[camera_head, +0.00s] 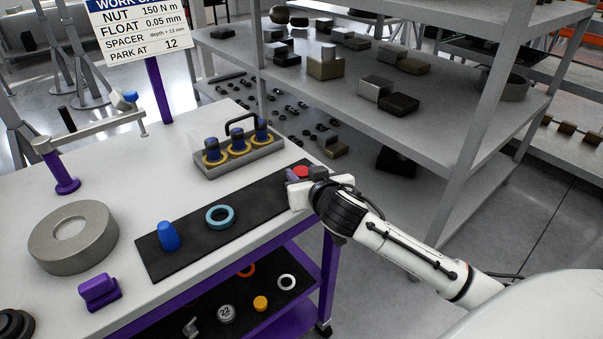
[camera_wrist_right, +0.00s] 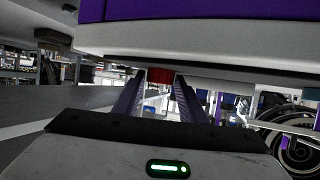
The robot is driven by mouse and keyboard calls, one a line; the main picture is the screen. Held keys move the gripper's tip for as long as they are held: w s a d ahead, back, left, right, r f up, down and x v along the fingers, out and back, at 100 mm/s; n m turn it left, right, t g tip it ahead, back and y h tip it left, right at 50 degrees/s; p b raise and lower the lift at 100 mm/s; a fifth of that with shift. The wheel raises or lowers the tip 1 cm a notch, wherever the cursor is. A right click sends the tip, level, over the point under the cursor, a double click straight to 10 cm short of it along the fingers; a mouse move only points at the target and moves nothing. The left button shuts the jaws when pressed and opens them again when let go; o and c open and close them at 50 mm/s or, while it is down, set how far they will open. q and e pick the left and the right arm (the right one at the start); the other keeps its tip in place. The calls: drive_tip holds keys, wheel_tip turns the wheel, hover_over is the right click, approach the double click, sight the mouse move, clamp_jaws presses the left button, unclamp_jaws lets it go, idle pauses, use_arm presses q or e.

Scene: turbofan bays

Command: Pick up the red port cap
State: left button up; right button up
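The red port cap (camera_head: 302,172) lies at the far right end of the black mat (camera_head: 240,215) on the table. My right gripper (camera_head: 294,175) is at the cap, reaching in from the right and partly covering it. In the right wrist view, the red cap (camera_wrist_right: 160,76) shows between the tips of the two purple fingers (camera_wrist_right: 160,92). The fingers stand apart on either side of it, with what look like narrow gaps. Contact is hard to judge. My left gripper is in neither view.
A blue plug (camera_head: 168,236) and a teal ring (camera_head: 220,217) lie on the mat. A grey shelf rack (camera_head: 440,110) stands right of the table. A grey disc (camera_head: 72,238) sits at left.

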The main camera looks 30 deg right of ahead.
drive_tip(key=c, duration=0.6)
